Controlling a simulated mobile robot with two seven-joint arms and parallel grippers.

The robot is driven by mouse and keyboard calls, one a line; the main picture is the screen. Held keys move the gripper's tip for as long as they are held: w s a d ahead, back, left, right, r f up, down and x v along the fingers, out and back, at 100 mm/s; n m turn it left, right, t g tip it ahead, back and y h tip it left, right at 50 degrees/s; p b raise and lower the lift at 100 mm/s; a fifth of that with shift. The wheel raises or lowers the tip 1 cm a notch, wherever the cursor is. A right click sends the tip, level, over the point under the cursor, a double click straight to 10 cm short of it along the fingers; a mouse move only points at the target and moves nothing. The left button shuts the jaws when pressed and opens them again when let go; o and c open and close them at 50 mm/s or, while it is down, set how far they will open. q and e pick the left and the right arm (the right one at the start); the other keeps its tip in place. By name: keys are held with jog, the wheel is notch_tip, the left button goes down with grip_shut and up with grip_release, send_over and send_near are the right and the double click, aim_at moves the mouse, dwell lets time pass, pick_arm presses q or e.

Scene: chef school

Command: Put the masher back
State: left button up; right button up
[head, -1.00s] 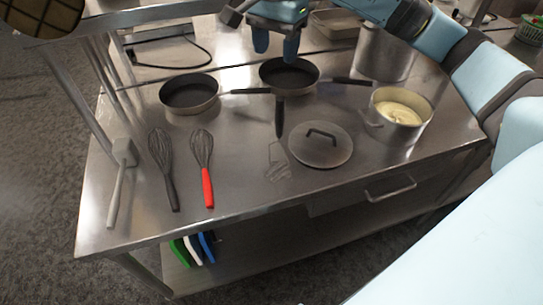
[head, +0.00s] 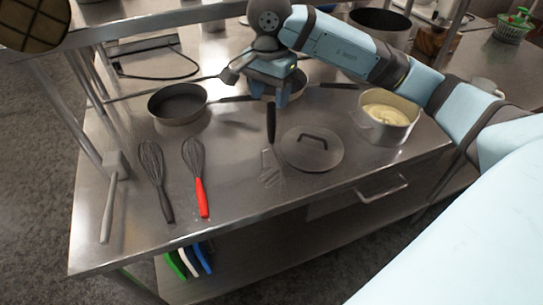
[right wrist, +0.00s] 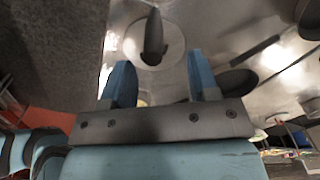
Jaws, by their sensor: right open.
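The masher (head: 271,122) has a black handle and a thin metal wire head, in the middle of the steel table just left of the round lid (head: 312,151). Its handle points to the back; I cannot tell whether it stands or lies. My right gripper (head: 268,100) is open and empty, right behind and above the handle's end, with one finger on each side of it in the picture. In the right wrist view, my gripper (right wrist: 160,62) has its two blue fingers apart, and a dark handle (right wrist: 153,35) shows beyond the gap. My left gripper is out of view.
Two whisks (head: 157,180) (head: 197,177) and a grey mallet (head: 114,195) lie on the left. A frying pan (head: 178,104) is behind them; another is partly hidden behind my gripper. A pot with pale yellow contents (head: 386,117) stands at the right. The table's front strip is mostly clear.

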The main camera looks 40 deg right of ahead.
aim_at(272, 113)
jog(key=f, duration=0.3)
jog(key=f+p, duration=0.1)
jog(key=f, duration=0.1)
jog(key=shift+s, duration=0.4)
jog(key=shift+a, duration=0.1)
jog(key=shift+c, duration=0.2)
grip_shut()
